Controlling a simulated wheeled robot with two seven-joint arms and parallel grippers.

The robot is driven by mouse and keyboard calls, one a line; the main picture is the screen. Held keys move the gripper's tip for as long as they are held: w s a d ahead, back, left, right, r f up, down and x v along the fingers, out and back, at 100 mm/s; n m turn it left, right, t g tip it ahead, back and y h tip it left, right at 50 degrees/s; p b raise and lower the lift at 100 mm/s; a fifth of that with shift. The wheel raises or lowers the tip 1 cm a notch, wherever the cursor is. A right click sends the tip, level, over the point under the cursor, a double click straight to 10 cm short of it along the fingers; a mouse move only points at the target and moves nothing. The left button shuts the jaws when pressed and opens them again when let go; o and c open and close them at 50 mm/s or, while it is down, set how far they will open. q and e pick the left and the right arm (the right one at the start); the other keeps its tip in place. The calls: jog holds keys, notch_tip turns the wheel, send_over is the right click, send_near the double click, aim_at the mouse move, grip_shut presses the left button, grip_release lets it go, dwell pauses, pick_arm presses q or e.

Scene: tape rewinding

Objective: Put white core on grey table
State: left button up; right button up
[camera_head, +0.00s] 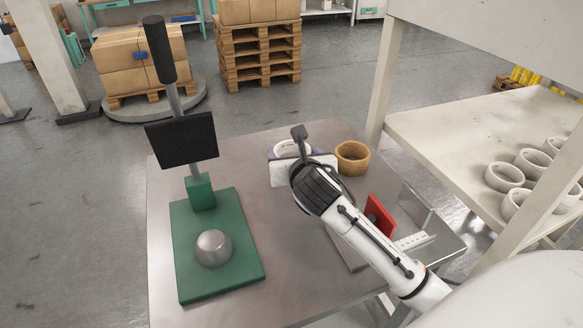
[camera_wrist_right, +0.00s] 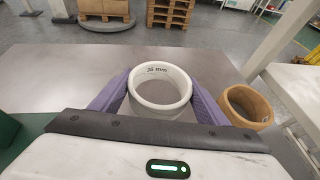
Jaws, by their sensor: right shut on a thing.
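The white core (camera_wrist_right: 160,104) is a short ring marked "36 mm" on its inside wall. My right gripper (camera_wrist_right: 158,92) has its two purple fingers on either side of it and is shut on it. In the head view the white core (camera_head: 292,148) shows partly behind my right gripper (camera_head: 290,153), at the far part of the grey table (camera_head: 235,155). I cannot tell whether the core touches the table top. My left gripper is not in view.
A tan core (camera_head: 352,157) stands on the table just right of the white core. A green press with a metal dome (camera_head: 213,248) stands at the left. A red part (camera_head: 379,215) is at the right. Several white cores (camera_head: 503,177) lie on a shelf (camera_head: 435,125).

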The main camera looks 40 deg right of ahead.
jog(key=shift+f, duration=1.65)
jog(key=shift+f, duration=0.15)
jog(key=o, duration=1)
jog(key=shift+b, duration=0.3)
jog(key=shift+s+a+r, duration=0.15)
jog(key=shift+s+r, duration=0.05)
jog(key=shift+r, duration=0.1)
jog(key=p+v, duration=0.1)
jog(key=v, duration=1)
jog(key=shift+s+r, duration=0.15)
jog(key=shift+r, duration=0.05)
